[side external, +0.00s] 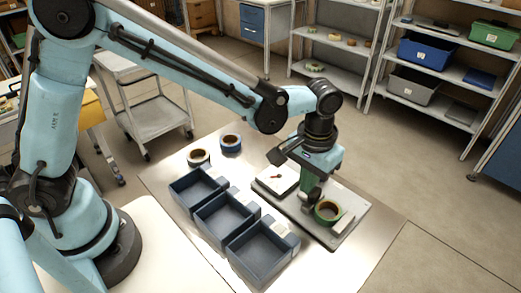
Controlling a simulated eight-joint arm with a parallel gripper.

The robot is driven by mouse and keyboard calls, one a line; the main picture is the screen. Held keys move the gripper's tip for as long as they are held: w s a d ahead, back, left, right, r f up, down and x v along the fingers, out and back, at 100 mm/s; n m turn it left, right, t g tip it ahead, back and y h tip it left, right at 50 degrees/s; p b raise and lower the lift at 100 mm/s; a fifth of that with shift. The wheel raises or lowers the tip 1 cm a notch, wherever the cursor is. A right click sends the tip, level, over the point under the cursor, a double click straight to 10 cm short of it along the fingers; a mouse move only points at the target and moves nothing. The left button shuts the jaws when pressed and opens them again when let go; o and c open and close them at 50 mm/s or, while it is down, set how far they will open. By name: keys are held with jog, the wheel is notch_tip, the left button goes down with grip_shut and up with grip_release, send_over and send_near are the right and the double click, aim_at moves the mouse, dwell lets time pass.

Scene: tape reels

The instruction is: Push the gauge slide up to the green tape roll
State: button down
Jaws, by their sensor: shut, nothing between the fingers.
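The green tape roll (328,213) lies on the right part of a grey gauge board (343,228) on the metal table. My gripper (311,190) is shut and points down over the board, just behind and left of the roll. A small dark part, which may be the gauge slide, is low by my fingertips, close to the roll. My gripper partly hides it, so I cannot tell whether it touches the roll. A white plate (283,180) with a small red mark sits at the board's left end.
Several dark blue open bins (262,257) stand in a row in front of the board. The table's right side is clear.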

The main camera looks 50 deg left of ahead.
jog(key=shift+d, duration=0.2)
jog(key=shift+a, duration=0.1)
jog(key=shift+a, duration=0.35)
notch_tip(320, 180, up, 7)
dwell(0.7)
jog(key=s+a+r+t, duration=0.1)
jog(key=s+a+t, duration=0.2)
jog(key=a, duration=0.6)
jog(key=s+a+r+t, duration=0.2)
jog(key=s+a+t, duration=0.2)
jog(key=a, duration=0.5)
jog(key=shift+s+a, duration=0.25)
jog(key=shift+s, duration=0.75)
